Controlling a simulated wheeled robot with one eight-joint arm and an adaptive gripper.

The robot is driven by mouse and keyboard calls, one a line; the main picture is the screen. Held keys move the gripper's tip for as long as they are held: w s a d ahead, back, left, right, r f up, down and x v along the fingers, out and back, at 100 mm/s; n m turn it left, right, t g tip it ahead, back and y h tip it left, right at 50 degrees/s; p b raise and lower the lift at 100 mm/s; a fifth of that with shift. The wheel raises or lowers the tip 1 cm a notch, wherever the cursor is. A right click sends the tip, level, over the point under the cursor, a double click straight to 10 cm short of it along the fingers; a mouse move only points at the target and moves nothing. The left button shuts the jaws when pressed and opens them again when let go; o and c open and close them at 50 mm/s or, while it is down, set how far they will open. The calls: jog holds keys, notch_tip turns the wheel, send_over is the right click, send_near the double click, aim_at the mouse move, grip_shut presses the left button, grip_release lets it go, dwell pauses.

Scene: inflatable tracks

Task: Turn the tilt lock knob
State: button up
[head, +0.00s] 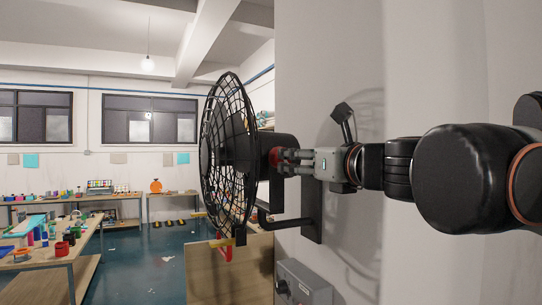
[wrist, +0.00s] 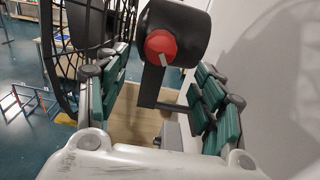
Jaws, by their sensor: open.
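A black caged fan (head: 228,150) is mounted on the wall by a bracket. Behind its cage is a black motor housing (wrist: 190,30). The red knob (wrist: 159,44) sits on the housing's end facing my wrist camera. A pale pointer mark on it points down and slightly right. In the head view, only a bit of red knob (head: 273,157) shows beside my fingers. My gripper (head: 283,161) is open, reaching left toward the knob. In the wrist view, its green-padded fingers stand on either side of the knob, apart from it. Contact cannot be told from the head view.
The wall (head: 330,60) is close along my arm's side. A grey box (head: 303,283) is fixed low on it. A bracket arm (wrist: 152,86) runs below the housing. Workbenches (head: 60,255) with many small objects stand at the far left. Blue floor (head: 150,270) lies open between.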

jog(key=p+x, duration=0.1)
jog(key=x, duration=0.7)
jog(key=shift+w+p, duration=0.2)
jog(key=shift+p, duration=0.1)
jog(key=shift+a, duration=0.1)
jog(key=c, duration=1)
